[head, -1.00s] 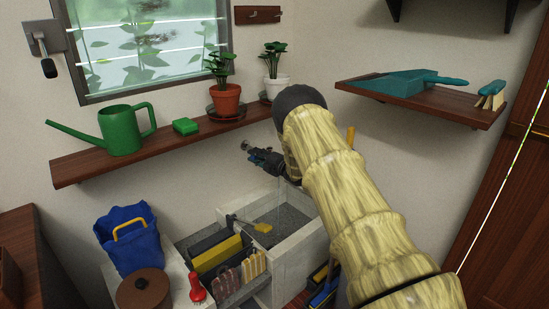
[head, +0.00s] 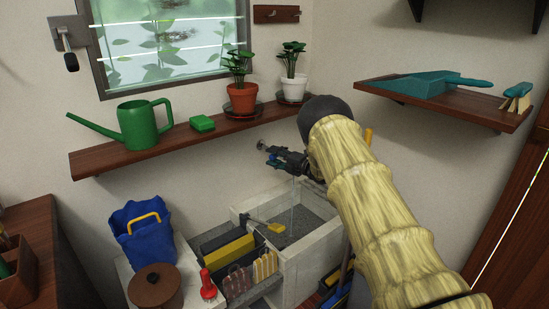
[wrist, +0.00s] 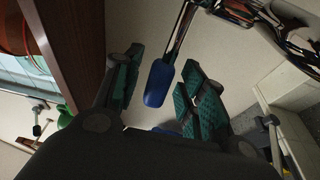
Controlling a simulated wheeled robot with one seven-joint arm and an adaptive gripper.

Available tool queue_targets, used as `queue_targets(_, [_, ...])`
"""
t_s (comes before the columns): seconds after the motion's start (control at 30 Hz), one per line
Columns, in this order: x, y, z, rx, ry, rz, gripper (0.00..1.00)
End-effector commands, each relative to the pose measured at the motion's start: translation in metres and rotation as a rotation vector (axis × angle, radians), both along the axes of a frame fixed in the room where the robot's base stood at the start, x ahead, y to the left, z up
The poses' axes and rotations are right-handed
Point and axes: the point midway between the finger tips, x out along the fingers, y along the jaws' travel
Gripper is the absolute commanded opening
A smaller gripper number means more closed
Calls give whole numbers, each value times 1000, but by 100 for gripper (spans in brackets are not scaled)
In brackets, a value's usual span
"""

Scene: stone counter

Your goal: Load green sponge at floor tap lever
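The green sponge (head: 202,123) lies on the dark wooden wall shelf (head: 110,158), right of the green watering can. My gripper (head: 272,152) is below the shelf and above the stone basin, away from the sponge. In the wrist view my gripper (wrist: 162,68) has its two teal-padded fingers apart. A blue lever handle (wrist: 158,83) on a metal stem shows in the space between them; contact is not clear. The stem leads to a shiny metal tap (wrist: 285,30) at the upper right.
A green watering can (head: 138,125) and two potted plants, in terracotta (head: 242,98) and white (head: 292,89) pots, share the shelf. The basin (head: 318,245) stands below, with brushes before it. A blue bag (head: 145,235) is left. A second shelf (head: 440,100) holds a teal dustpan.

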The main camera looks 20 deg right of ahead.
Motion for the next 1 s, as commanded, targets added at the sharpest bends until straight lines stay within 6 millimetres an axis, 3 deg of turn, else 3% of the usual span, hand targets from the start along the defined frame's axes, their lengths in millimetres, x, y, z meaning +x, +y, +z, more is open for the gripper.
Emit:
queue_targets(0.27, [-7, -5, 1, 0, -1, -1, 41])
queue_targets(0.7, [-58, -34, 0, 1, 0, -1, 41])
queue_targets(1.0, [-66, -39, -1, 0, 0, 0, 41])
